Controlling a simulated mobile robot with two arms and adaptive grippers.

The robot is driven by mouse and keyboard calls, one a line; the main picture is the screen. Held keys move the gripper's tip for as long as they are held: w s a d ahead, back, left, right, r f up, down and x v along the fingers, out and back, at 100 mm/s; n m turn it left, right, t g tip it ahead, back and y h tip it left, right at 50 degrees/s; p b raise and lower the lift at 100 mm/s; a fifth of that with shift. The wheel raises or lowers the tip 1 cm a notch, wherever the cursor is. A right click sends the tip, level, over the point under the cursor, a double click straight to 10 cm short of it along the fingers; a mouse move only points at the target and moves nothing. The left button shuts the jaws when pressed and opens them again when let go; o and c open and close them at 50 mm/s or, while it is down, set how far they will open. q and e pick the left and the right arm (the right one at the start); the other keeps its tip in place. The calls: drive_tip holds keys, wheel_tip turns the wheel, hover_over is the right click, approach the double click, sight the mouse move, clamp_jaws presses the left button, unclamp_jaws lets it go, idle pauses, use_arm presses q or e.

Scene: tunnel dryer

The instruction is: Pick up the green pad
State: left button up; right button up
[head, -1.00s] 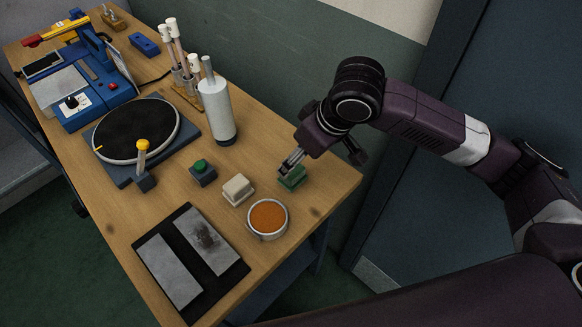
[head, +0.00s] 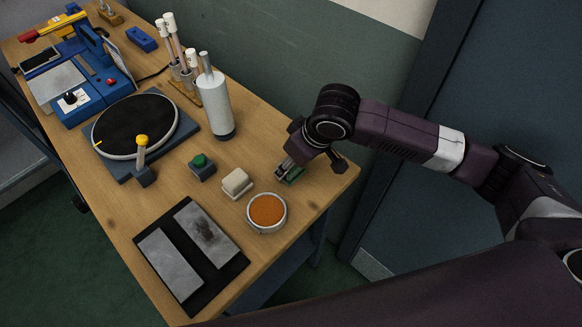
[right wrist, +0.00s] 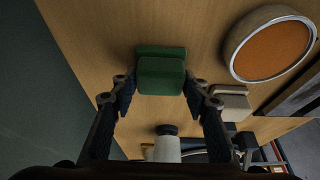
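The green pad (head: 294,177) sits on the wooden table near its right corner. It has a block-like upper part on a wider green base. My right gripper (head: 285,170) is down at the pad and hides part of it in the head view. In the right wrist view the green pad (right wrist: 160,76) lies between and slightly beyond the fingertips of my right gripper (right wrist: 160,88), one finger on each side. The fingers look open, close to the pad's sides; firm contact is not visible. My left gripper is not in view.
A white pad (head: 236,183) and a round orange-filled dish (head: 267,212) stand close by. A green-topped dark block (head: 202,167), a white bottle (head: 215,106) and a black mat (head: 217,275) with grey plates are farther left. The wall (head: 290,70) rises behind the table.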

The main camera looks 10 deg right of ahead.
drive_tip(key=c, duration=0.6)
drive_tip(key=shift+r, duration=0.15)
wheel_tip(320, 180, up, 20)
drive_tip(key=shift+f+b, duration=0.1)
drive_tip(key=shift+b, duration=0.2)
